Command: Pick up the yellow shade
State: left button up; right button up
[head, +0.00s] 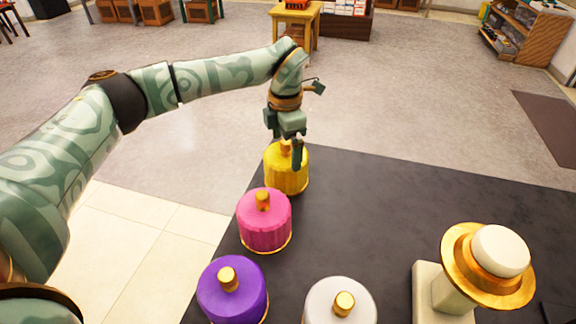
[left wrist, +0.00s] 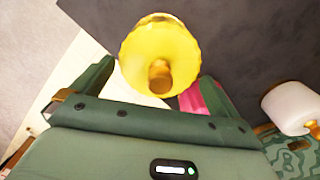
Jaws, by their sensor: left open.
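The yellow shade (head: 287,177) stands upright at the far left corner of the dark table, with a gold knob on top. My left gripper (head: 291,160) points down at it from above, and one finger shows in front of the knob. In the left wrist view the yellow shade (left wrist: 158,55) lies just beyond and between the two open fingers of the left gripper (left wrist: 155,85). Its knob (left wrist: 160,75) points toward the camera. Nothing is between the fingers that I can see as held. My right gripper is not in the head view.
A pink shade (head: 265,222), a purple shade (head: 232,292) and a white shade (head: 340,302) stand nearer on the dark table (head: 390,200). A gold and white lamp-like stand (head: 485,265) is at the right. The table's far middle is clear.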

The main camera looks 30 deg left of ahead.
pick_arm(q)
notch_tip(320, 180, down, 2)
jog(key=shift+w, duration=0.1)
jog(key=shift+r, duration=0.2)
jog(key=shift+c, duration=0.7)
jog(key=c, duration=0.6)
